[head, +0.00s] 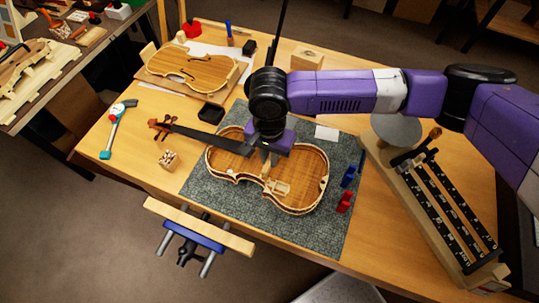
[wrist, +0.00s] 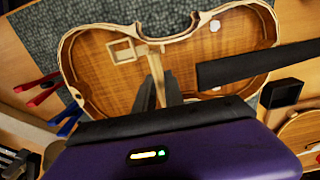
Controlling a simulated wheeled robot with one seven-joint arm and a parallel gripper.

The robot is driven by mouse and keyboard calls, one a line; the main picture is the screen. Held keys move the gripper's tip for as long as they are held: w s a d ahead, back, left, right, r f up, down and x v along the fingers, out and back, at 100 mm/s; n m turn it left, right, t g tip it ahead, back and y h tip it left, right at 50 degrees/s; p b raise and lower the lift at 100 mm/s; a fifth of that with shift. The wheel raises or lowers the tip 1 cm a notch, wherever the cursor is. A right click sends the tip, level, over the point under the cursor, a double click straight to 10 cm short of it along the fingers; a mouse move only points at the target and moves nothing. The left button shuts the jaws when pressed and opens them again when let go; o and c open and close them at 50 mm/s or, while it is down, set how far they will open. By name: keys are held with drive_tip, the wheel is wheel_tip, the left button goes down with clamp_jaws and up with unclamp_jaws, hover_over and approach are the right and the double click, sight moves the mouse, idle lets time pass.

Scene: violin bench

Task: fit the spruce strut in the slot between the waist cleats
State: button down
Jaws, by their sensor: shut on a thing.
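The open violin body (head: 312,170) lies on a grey mat, and its hollow inside also fills much of the wrist view (wrist: 105,80). My gripper (head: 268,155) is over the waist of the body, and its dark fingers (wrist: 158,92) are shut on the spruce strut (wrist: 157,75). The strut is a pale narrow stick pointing down and away from the fingers. Its far end meets or overlaps pale wood at the waist; I cannot tell whether it touches. A pale square frame (wrist: 122,50) is inside the body near there. I cannot pick out the cleats and slot clearly.
The dark fingerboard and neck (head: 190,133) reach to the body's left side. Red clamps (head: 343,203) and blue clamps (head: 348,176) are at its right. A small black tray (head: 211,112) is behind the neck. A vise (head: 195,232) projects from the bench front.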

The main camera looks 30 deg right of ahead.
drive_tip(key=shift+f+b, duration=0.5)
drive_tip(key=shift+f, duration=0.85)
drive_tip(key=c, duration=1.3)
unclamp_jaws()
drive_tip(key=shift+c, duration=0.2)
drive_tip(key=o, duration=0.3)
drive_tip(key=shift+r, duration=0.1)
drive_tip(key=shift+r+p, duration=3)
drive_tip(key=shift+p, duration=0.55)
